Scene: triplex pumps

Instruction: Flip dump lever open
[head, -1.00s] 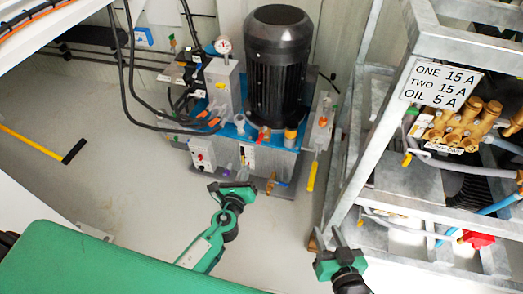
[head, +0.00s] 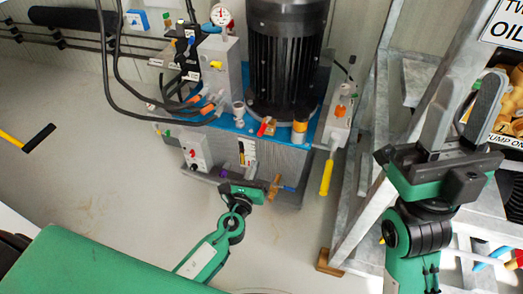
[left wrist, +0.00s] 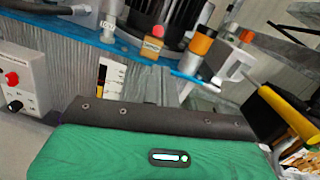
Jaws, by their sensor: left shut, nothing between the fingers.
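No part carries a readable "dump" label, so I cannot tell which lever is the dump lever. On the hydraulic unit (head: 275,160) I see a red handle (head: 266,127), a brass valve with a blue lever (head: 287,188) low at the front, and a long yellow handle (head: 326,178) at the right. The red knob (left wrist: 158,31) and yellow handle (left wrist: 290,112) also show in the left wrist view. My left gripper (head: 243,188) is shut and empty at the unit's lower front, left of the brass valve. My right gripper (head: 470,88) is open and empty, raised at the right.
A black motor (head: 288,60) stands on the unit. A grey control box (head: 196,152) with a red button is at its front left, with black hoses (head: 115,80) behind. A metal frame (head: 370,190) stands at the right.

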